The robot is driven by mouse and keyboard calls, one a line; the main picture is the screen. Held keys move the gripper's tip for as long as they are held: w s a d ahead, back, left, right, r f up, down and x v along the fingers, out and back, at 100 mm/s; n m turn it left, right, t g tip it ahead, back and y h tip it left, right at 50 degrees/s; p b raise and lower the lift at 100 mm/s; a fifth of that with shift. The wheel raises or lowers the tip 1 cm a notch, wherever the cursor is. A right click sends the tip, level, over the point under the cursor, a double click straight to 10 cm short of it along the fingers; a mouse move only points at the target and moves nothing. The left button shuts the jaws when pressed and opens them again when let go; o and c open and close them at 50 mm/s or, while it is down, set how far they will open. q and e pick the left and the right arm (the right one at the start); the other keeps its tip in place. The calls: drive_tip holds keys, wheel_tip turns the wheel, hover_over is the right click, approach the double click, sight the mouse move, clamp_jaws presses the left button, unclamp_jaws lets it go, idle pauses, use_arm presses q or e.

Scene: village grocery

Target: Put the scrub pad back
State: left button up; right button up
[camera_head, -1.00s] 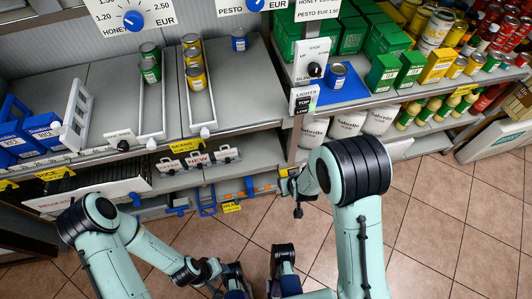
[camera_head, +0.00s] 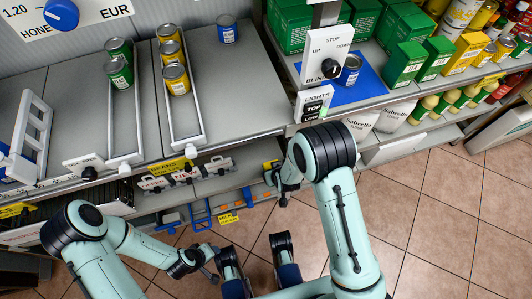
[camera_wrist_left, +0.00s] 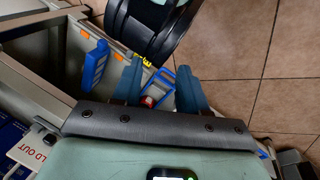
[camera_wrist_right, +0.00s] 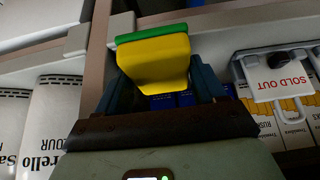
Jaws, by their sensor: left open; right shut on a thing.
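The scrub pad (camera_wrist_right: 155,62), yellow with a green layer along its far edge, is between the fingers of my right gripper (camera_wrist_right: 163,84) in the right wrist view. The gripper is shut on it. In the head view my right gripper (camera_head: 284,188) is low in front of the shelf edge, below the light-switch panel. A small yellow patch beside it may be the pad or a label; I cannot tell. My left gripper (camera_wrist_left: 158,78) is open and empty in the left wrist view, pointing at the low shelf front; in the head view its arm (camera_head: 150,250) is at lower left.
A white SOLD OUT sign (camera_wrist_right: 278,82) hangs beside the pad, before orange-white packs. Flour bags (camera_wrist_right: 50,120) stand on the other side. Blue frames (camera_head: 200,215) line the low shelf front. Cans (camera_head: 176,78) stand on the upper shelf.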

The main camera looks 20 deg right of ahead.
drive_tip(key=w+b, duration=0.1)
drive_tip(key=w, duration=0.9)
drive_tip(key=shift+a, duration=0.15)
wheel_tip(320, 180, down, 3)
drive_tip(key=shift+s+b, duration=0.1)
drive_tip(key=shift+b, duration=0.7)
drive_tip(key=shift+f, duration=0.35)
use_arm(q)
drive_tip(key=w+a+f+t, duration=0.1)
drive_tip(key=w+a+f, duration=0.1)
drive_tip(key=w+f, duration=0.1)
drive_tip(key=shift+w+a+f+y, duration=0.2)
drive_tip(key=shift+w+y, duration=0.2)
drive_tip(key=shift+w, duration=0.5)
use_arm(e)
drive_tip(key=shift+r, duration=0.1)
drive_tip(key=o, duration=1)
use_arm(q)
drive_tip(key=shift+s, duration=0.1)
